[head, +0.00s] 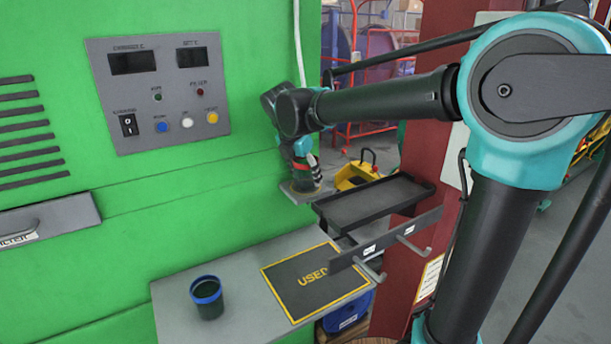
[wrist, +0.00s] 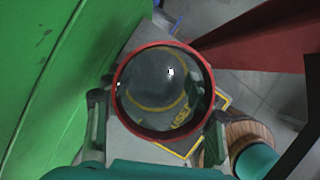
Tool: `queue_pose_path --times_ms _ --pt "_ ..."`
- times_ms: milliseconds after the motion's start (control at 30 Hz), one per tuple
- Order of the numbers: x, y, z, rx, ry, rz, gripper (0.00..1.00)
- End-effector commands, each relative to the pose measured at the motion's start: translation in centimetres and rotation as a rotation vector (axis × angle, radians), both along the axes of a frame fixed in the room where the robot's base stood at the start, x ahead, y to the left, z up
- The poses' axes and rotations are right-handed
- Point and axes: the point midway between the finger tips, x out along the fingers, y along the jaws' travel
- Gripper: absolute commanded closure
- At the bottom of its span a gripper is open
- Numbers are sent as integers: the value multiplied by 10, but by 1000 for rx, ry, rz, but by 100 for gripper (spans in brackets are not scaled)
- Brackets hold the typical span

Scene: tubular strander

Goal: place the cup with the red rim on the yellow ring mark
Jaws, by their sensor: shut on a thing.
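The cup with the red rim (wrist: 120,82) is seen from above in the wrist view, its rim filling the middle. My gripper (wrist: 155,135) has a finger on either side of it and is shut on it. A bit of red shows there; most of the cup is hidden.
A dark cup with a blue rim (head: 207,298) stands on the grey bench (head: 180,322), left of a yellow-bordered mat (head: 300,270) marked USED. A black tray (head: 372,203) and a hook rail (head: 400,240) are close to the right of my gripper. The green cabinet (head: 190,200) is close behind.

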Motion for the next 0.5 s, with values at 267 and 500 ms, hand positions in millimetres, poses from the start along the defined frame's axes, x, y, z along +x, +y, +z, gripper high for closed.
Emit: queue_pose_path --times_ms 267,500 --pt "2 1 -3 0 0 0 73" --pt "2 1 -5 0 0 0 35"
